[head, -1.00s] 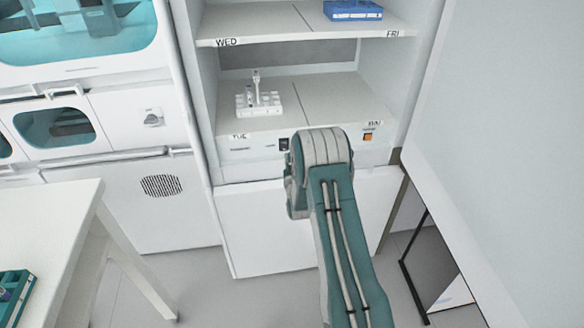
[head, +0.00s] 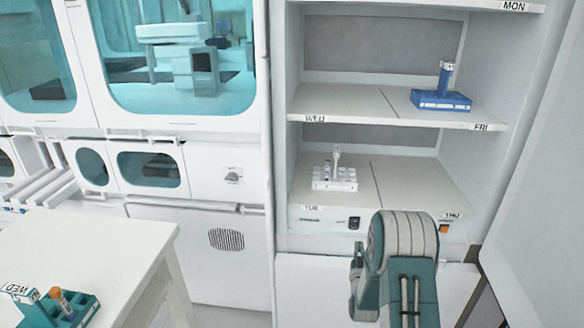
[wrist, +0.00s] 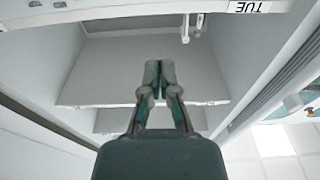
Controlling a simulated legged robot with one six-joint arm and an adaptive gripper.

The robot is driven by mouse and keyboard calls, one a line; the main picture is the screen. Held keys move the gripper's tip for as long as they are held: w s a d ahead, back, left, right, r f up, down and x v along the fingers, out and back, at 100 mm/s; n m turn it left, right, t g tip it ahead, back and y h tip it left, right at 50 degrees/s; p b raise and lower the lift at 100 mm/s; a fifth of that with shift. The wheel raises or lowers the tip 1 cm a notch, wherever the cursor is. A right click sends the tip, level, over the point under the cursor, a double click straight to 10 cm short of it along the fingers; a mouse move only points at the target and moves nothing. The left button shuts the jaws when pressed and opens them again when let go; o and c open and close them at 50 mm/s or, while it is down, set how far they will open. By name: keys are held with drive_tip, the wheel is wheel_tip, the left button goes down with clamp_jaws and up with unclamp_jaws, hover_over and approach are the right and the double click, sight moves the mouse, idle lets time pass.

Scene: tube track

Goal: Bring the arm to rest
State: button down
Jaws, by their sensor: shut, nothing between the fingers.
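My gripper (wrist: 160,78) is in the middle of the wrist view, its two fingertips together and nothing between them. Pale shelf surfaces of a cabinet show behind it, and I see no contact. In the head view my teal and grey arm stands at the lower right, in front of the cabinet's lower part. The gripper itself does not show there.
The cabinet holds a white rack (head: 334,183) with a tube on the lower shelf and a blue rack (head: 440,101) with a tube above. A teal rack (head: 80,310) sits on the white table (head: 100,250) at left. A pale panel (head: 545,190) stands close at right.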

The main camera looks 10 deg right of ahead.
drive_tip(key=a+r+g+y, duration=0.2)
drive_tip(key=a+r+g, duration=0.15)
drive_tip(key=r, duration=0.65)
drive_tip(key=s+a+r+n+g+y, duration=0.2)
drive_tip(key=s+a+r+g, duration=0.1)
drive_tip(key=s+a+r, duration=0.45)
drive_tip(key=s+a+r+g, duration=0.1)
drive_tip(key=s+a+g, duration=0.1)
drive_tip(key=s, duration=0.8)
drive_tip(key=s+a+r+g+y, duration=0.1)
drive_tip(key=s+a+r+g, duration=0.1)
drive_tip(key=s, duration=0.7)
drive_tip(key=s+a+r+n+g, duration=0.1)
drive_tip(key=s+a+r+g, duration=0.1)
drive_tip(key=s, duration=0.8)
drive_tip(key=shift+s+r, duration=0.25)
drive_tip(key=shift+s, duration=0.1)
drive_tip(key=shift+a+g, duration=0.1)
drive_tip(key=shift+g, duration=0.15)
idle(2.8)
